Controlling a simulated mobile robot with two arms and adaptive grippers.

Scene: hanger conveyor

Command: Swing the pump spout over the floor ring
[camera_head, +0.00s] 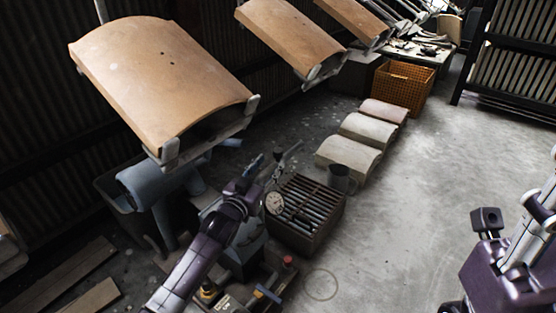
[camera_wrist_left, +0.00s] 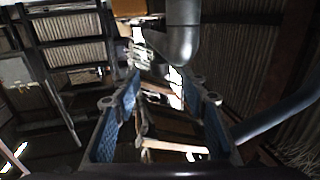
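The floor ring (camera_head: 321,284) is a thin, empty circle drawn on the concrete, right of the pump. The blue-grey pump (camera_head: 247,250) stands low at centre left, with a round gauge (camera_head: 275,203), and my left arm covers part of it. In the left wrist view, the blue-padded fingers (camera_wrist_left: 163,118) are apart with nothing clearly held. A grey pipe elbow (camera_wrist_left: 179,40) shows beyond them. At the right edge is my right arm; its fingers are not clear.
Curved tan panels (camera_head: 160,75) hang overhead at left. Pale curved blocks (camera_head: 348,154) and an orange basket (camera_head: 402,88) stand farther back. The floor at right is clear.

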